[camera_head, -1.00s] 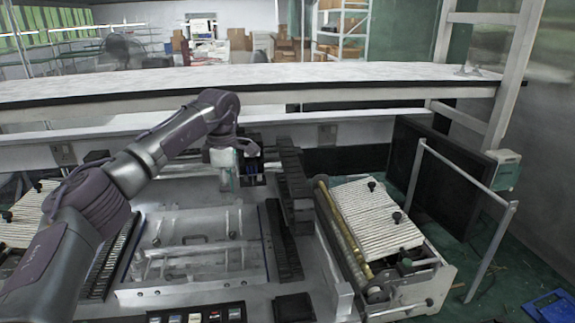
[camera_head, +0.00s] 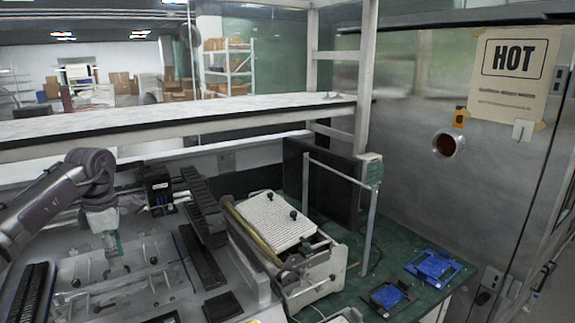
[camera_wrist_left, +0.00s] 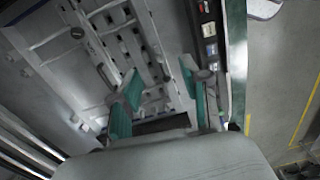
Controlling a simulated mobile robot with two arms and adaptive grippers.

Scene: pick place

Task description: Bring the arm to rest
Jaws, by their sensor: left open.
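My left arm (camera_head: 48,205) comes in from the left in the head view, bent at a purple-grey joint. Its gripper (camera_head: 110,238) hangs down above the metal machine bed (camera_head: 150,285) and looks empty. In the left wrist view the two teal-lined fingers (camera_wrist_left: 163,98) stand apart with nothing between them. Below them shows the machine bed with its rails and knobs. The right gripper is not in view.
A black block-like device (camera_head: 157,190) and a dark rail (camera_head: 203,205) stand right of the gripper. A ribbed white plate unit (camera_head: 270,222) sits farther right. Blue trays (camera_head: 434,266) lie on the green surface. A HOT sign (camera_head: 515,60) hangs on the metal wall.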

